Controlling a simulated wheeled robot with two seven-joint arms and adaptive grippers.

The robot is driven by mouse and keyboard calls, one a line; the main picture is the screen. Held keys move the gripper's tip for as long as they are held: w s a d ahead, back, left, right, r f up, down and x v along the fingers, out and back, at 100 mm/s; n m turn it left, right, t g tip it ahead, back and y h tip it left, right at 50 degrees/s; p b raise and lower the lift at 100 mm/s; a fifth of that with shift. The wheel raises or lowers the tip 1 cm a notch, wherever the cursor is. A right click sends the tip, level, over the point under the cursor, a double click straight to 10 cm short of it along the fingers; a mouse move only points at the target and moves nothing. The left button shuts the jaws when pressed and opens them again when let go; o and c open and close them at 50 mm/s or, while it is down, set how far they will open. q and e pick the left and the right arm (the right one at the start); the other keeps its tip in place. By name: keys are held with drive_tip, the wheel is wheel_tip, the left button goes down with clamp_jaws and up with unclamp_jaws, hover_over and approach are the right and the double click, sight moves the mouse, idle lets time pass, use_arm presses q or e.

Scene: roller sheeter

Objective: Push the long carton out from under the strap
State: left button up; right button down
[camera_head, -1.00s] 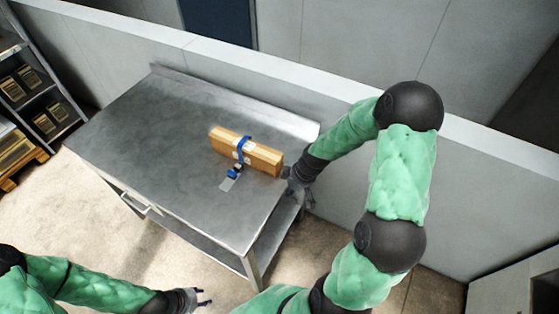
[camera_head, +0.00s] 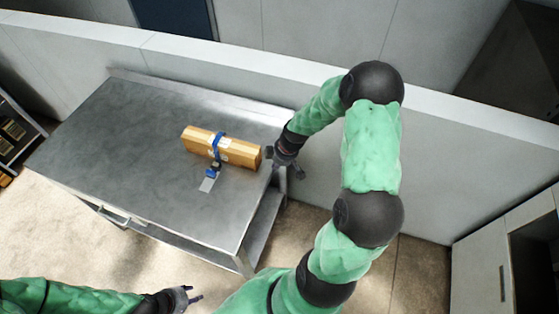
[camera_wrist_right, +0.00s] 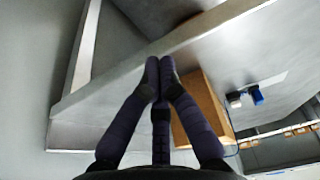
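The long tan carton (camera_head: 194,143) lies on the metal table. A blue strap (camera_head: 217,146) passes around it near the middle, and both carton ends stick out. The strap's blue buckle (camera_head: 213,171) and a grey tab (camera_head: 207,185) are at its near side. My right gripper (camera_head: 271,158) is just off the carton's right end; contact cannot be told. In the right wrist view its fingertips (camera_wrist_right: 160,68) are together with nothing between them, and the carton (camera_wrist_right: 206,97) shows beside the right finger. My left gripper (camera_head: 197,293) is open and empty, low in front of the table.
The metal table (camera_head: 110,150) is clear left of the carton and has a raised back edge. A low grey wall (camera_head: 320,78) runs behind it. My right arm reaches around the table's right end. A shelf (camera_head: 15,125) stands at far left, a cabinet (camera_head: 480,275) at right.

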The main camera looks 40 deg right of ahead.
sight(262, 168)
drive_tip(key=w, duration=0.1)
drive_tip(key=w+a, duration=0.1)
drive_tip(key=f, duration=0.1)
drive_tip(key=shift+w+a, duration=0.25)
drive_tip(key=shift+w, duration=0.15)
drive_tip(key=shift+w+a, duration=0.2)
drive_tip(key=shift+w, duration=0.3)
drive_tip(key=shift+w+a, duration=0.1)
drive_tip(key=w+a+b, duration=0.1)
drive_tip(key=w+a, duration=0.3)
drive_tip(key=w, duration=0.5)
drive_tip(key=w+a+b, duration=0.1)
drive_tip(key=w+a, duration=0.4)
drive_tip(key=w, duration=0.4)
drive_tip(key=w+a+b, duration=0.1)
drive_tip(key=w+a, duration=0.4)
drive_tip(key=w, duration=0.4)
drive_tip(key=shift+s, duration=0.1)
drive_tip(key=shift+d, duration=0.1)
